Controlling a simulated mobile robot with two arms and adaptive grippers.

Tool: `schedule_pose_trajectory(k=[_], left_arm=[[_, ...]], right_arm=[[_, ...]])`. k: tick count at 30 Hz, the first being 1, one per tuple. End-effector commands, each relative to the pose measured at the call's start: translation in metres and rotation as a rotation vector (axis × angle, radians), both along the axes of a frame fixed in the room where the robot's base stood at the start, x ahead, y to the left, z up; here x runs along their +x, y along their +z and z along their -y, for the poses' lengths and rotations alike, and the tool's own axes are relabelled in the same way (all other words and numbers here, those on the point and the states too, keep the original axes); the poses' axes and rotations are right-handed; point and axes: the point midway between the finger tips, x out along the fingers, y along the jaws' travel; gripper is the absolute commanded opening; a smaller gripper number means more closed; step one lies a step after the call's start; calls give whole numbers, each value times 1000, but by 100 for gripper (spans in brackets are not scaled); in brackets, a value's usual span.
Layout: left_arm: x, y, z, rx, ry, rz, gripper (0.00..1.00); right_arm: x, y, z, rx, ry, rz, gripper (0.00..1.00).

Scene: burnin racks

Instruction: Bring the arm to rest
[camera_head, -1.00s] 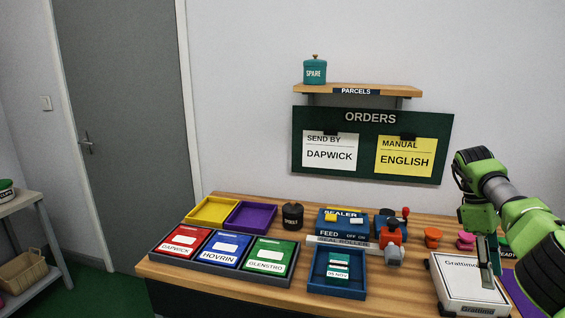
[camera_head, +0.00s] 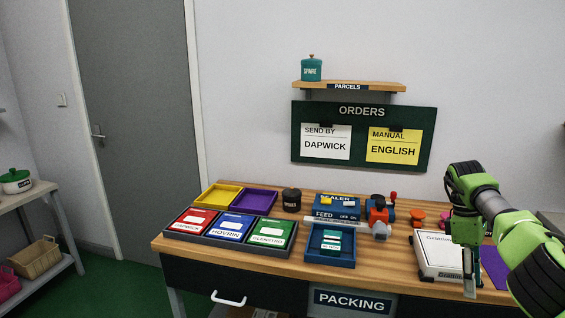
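My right arm comes in from the right edge, green with black joints. My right gripper (camera_head: 468,268) points down at the right end of the packing bench (camera_head: 390,262). It hangs in front of the right side of a white box (camera_head: 438,257) marked "Gratlimo". I cannot make out a gap between its fingers, and I see nothing held in it. Whether it touches the box is unclear. My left gripper is not in view.
On the bench stand red, blue and green trays (camera_head: 230,228), a blue tray (camera_head: 318,262), the sealer (camera_head: 337,207) and a dark pot (camera_head: 291,199). A purple mat (camera_head: 496,268) lies at the right. The orders board (camera_head: 350,170) hangs on the wall behind. A shelf unit (camera_head: 28,196) stands at left.

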Motion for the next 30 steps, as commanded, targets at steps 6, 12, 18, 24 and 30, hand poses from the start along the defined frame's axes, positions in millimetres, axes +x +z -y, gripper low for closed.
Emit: schedule_pose_trajectory(k=[6, 12, 18, 24, 30], left_arm=[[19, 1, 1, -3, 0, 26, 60], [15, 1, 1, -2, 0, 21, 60], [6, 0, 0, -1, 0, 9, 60], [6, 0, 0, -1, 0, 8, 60], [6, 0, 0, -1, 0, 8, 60]], right_arm=[[13, -49, -37, 136, 127, 27, 36], [24, -112, -94, 330, 280, 85, 36], [26, -205, -200, 666, 459, 253, 36], [16, -286, -315, 994, 470, 603, 36], [-6, -362, -346, 1019, 222, 950, 36]])
